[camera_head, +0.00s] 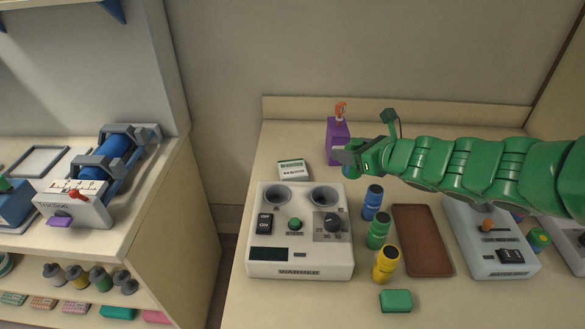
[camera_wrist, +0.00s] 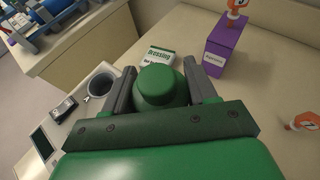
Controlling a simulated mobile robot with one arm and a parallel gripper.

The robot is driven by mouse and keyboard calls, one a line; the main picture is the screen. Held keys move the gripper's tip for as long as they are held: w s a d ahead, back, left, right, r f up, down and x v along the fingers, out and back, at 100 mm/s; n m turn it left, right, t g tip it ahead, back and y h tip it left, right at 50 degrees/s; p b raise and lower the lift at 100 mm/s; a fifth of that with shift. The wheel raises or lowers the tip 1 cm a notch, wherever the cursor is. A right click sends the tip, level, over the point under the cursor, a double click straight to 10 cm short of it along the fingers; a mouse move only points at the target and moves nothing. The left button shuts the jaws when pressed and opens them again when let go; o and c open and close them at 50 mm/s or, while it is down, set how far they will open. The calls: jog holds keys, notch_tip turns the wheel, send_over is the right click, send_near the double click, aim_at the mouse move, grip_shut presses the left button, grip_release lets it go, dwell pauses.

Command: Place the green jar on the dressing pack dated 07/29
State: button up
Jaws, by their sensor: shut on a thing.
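My gripper (camera_wrist: 160,90) is shut on a green, round-topped jar (camera_wrist: 162,92), which sits between the two grey fingers. In the head view my gripper (camera_head: 353,158) is above the counter, in front of the purple box, and mostly hides what it holds. A white and green dressing pack (camera_head: 292,170) lies flat behind the warmer, left of my gripper. In the wrist view the pack (camera_wrist: 160,56) shows just beyond the jar, with "Dressing" on it. Its date is too small or hidden to read. The pack's visible top is bare.
A white warmer (camera_head: 300,262) with two wells stands in front of the pack. A purple dispenser box (camera_head: 338,130) stands right of the pack. Blue (camera_head: 372,203), green (camera_head: 378,232) and yellow (camera_head: 386,264) containers stand beside a brown tray (camera_head: 422,240). A green block (camera_head: 396,301) lies in front.

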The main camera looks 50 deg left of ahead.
jog(key=s+a+r+n+g, duration=0.1)
jog(key=s+a+r+g, duration=0.1)
jog(key=s+a, duration=0.65)
send_over(289, 166)
jog(key=shift+f, duration=4.8)
jog(key=shift+a+f, duration=0.1)
jog(key=shift+f, duration=1.55)
jog(key=o, duration=1.1)
jog(key=shift+f, duration=0.1)
jog(key=shift+o, duration=0.2)
